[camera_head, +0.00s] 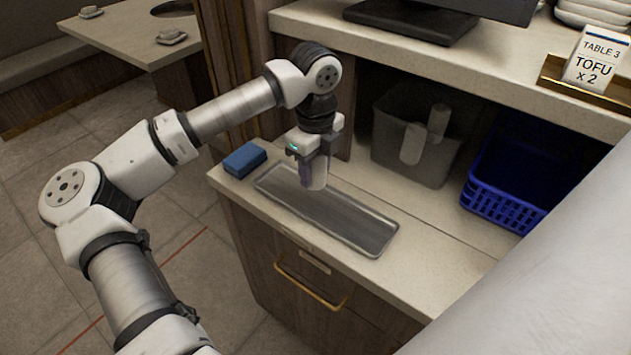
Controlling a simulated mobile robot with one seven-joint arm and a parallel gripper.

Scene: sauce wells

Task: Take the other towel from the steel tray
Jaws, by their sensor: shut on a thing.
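The steel tray (350,218) is long and shallow and lies on the lower counter. My gripper (315,160) points down over the tray's far-left end. It is shut on a pale, rolled towel (314,178), held upright. The fingers hide part of the towel, and I cannot tell whether its lower end touches the tray. The rest of the tray looks bare.
A blue sponge-like block (244,160) lies left of the tray. A grey bin (388,140) with two whitish pieces and a blue basket (500,205) stand behind it, under the upper shelf (480,75). The counter right of the tray is clear.

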